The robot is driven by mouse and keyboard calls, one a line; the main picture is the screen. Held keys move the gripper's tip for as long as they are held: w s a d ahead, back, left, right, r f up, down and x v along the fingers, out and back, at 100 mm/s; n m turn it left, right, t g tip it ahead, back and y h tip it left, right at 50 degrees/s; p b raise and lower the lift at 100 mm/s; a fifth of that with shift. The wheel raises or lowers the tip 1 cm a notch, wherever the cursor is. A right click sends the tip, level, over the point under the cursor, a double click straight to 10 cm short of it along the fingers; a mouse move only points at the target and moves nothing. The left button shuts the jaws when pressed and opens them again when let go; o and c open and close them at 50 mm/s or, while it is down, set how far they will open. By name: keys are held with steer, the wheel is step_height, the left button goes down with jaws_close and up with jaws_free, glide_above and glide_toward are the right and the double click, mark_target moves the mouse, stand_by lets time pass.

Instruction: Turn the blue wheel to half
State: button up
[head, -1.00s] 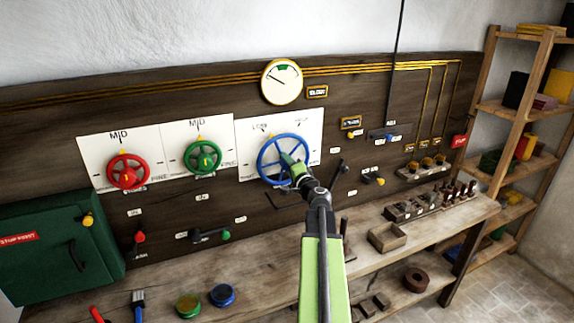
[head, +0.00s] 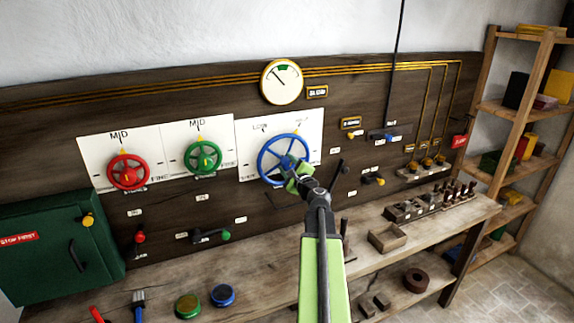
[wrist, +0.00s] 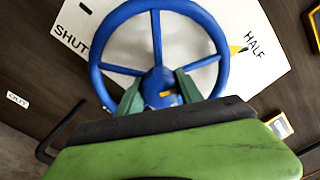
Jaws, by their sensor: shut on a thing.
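The blue wheel (head: 262,150) is on a white panel on the dark board, right of the red and green wheels. It fills the upper middle of the wrist view (wrist: 97,75). My gripper (head: 294,170) is at its middle, with its two green fingers (wrist: 160,88) on either side of the hub, shut on it. A yellow mark (wrist: 236,48) shows at the rim's right side, beside the word HALF (wrist: 254,47). The word SHUT (wrist: 70,38) is on the left. My gripper hides the lower part of the wheel in the wrist view.
The red wheel (head: 127,171) and green wheel (head: 202,158) are to the left. A round gauge (head: 281,82) hangs above. A lever with a dark handle (head: 337,177) is close right of my gripper. The bench (head: 262,262) below holds small blocks and jars.

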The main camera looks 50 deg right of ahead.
steer(key=shift+m, duration=0.6)
steer(key=o, duration=1.3)
steer(key=shift+o, duration=0.2)
steer(key=shift+s+a, duration=0.1)
steer(key=shift+s, duration=0.05)
